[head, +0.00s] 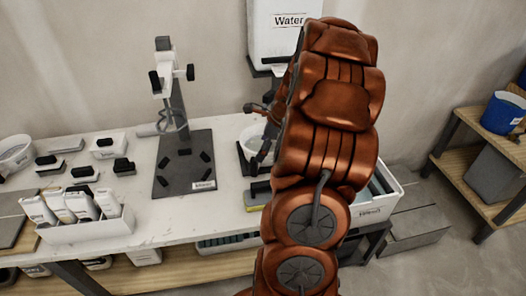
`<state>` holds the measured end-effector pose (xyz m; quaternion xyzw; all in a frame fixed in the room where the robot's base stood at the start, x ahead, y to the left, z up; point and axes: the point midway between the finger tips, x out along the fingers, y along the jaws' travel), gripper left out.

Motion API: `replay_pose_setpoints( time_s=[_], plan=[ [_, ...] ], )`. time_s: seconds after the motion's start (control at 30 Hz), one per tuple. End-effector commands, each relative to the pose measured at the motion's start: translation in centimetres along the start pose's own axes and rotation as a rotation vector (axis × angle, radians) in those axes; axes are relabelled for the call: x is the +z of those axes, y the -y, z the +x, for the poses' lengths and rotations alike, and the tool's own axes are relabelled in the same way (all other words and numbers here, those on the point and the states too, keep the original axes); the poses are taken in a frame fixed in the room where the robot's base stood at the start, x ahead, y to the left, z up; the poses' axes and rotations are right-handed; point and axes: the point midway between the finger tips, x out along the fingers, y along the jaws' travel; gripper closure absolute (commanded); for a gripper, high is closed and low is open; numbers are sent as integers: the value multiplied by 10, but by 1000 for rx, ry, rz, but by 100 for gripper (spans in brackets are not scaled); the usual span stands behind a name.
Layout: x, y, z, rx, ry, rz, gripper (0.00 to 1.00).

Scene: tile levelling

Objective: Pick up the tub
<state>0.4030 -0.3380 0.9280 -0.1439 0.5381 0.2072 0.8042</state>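A white round tub (250,138) sits on a dark stand below the water container, at the back of the table. Its right side is hidden behind my copper-coloured arm. My gripper (264,132) is at the tub's right edge, with dark finger parts showing beside and above the rim. Most of the gripper is hidden by the arm. I cannot tell whether the fingers touch the tub or how far apart they are.
The white water container (281,35) hangs above the tub. A mixer stand (186,165) is left of it. A yellow sponge (257,208) lies in front. A white bin (375,205) is at the right end. A blue bucket (501,115) stands on the right shelf.

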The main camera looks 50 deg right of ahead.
Motion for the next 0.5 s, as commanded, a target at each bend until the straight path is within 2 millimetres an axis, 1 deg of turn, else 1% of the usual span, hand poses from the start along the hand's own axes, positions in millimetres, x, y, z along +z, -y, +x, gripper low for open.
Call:
replay_pose_setpoints(
  time_s=[0.03,0.13,0.3,0.5],
  plan=[
    [-4,4,0,-5,2,24,9],
    [-6,6,5,-7,4,43,9],
    [-5,5,22,-3,3,43,9],
    [-1,5,33,-3,3,41,9]
  ],
)
